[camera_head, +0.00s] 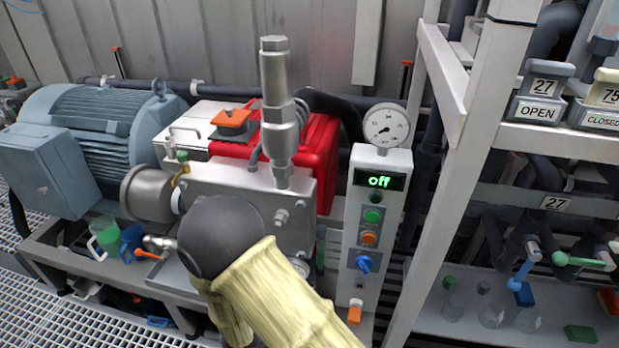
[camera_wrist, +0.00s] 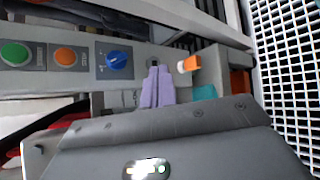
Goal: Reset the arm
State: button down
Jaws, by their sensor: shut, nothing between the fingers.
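My arm, in a pale yellow sleeve with a dark round joint, reaches up from the bottom of the head view, in front of the pump. Its gripper is hidden there. In the wrist view my gripper (camera_wrist: 157,72) shows as two light purple fingers, shut together with nothing between them. The fingertips appear beside the blue knob (camera_wrist: 117,60) of the control panel and the orange-tipped fitting (camera_wrist: 188,64). I cannot tell how far they are from the panel.
The control panel (camera_head: 375,235) reads "off" and carries a gauge (camera_head: 387,126). A motor (camera_head: 95,135) and red pump (camera_head: 318,165) stand left. A white frame post (camera_head: 455,170) stands right, with a shelf of glass vessels (camera_head: 491,312). Grating floor (camera_wrist: 290,75) lies beside the panel.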

jog(key=s+d+r+m+g+y, duration=0.3)
jog(key=d+r+m+y, duration=0.8)
jog(key=d+r+m, duration=0.15)
notch_tip(320, 180, up, 27)
jog(key=p, duration=2.6)
jog(key=shift+a+r+g+p, duration=0.2)
jog(key=shift+a+g+p, duration=0.1)
jog(key=shift+w+d, duration=0.1)
jog(key=shift+d, duration=0.1)
